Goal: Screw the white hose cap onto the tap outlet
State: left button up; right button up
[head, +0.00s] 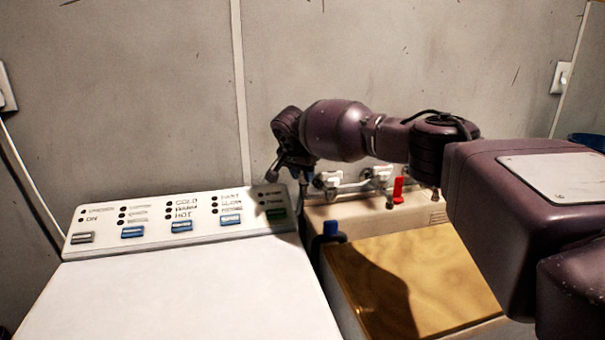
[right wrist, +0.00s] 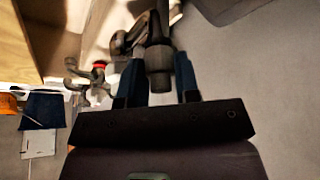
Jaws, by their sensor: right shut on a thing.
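My right gripper (head: 308,178) reaches across to the back wall, beside the taps behind the wooden-topped unit. In the right wrist view its two blue fingers (right wrist: 158,80) are closed on either side of a cylindrical fitting, seemingly the hose cap (right wrist: 159,70). It looks dark grey in the shadow. A grey tap body (right wrist: 122,42) is close beyond the fitting; I cannot tell how they are joined. Pale tap fittings (head: 380,174) and a red lever (head: 398,188) show right of the gripper in the head view. The cap is hidden there. My left gripper is out of view.
A white washing machine (head: 180,295) with a raised control panel stands at left. The wooden top (head: 430,275) is at its right, with a small blue object (head: 330,230) at its back left corner. The grey wall (head: 400,60) is close behind the taps.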

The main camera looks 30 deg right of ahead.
jog(key=m, duration=0.1)
jog(key=m+g, duration=0.1)
jog(key=shift+d+f+m+h, duration=0.2)
jog(key=shift+m+h, duration=0.1)
jog(key=shift+m, duration=0.1)
jog(key=shift+s+d+m+g, duration=0.1)
jog(key=shift+m+g, duration=0.3)
jog(key=shift+m, duration=0.5)
jog(key=shift+b, duration=0.3)
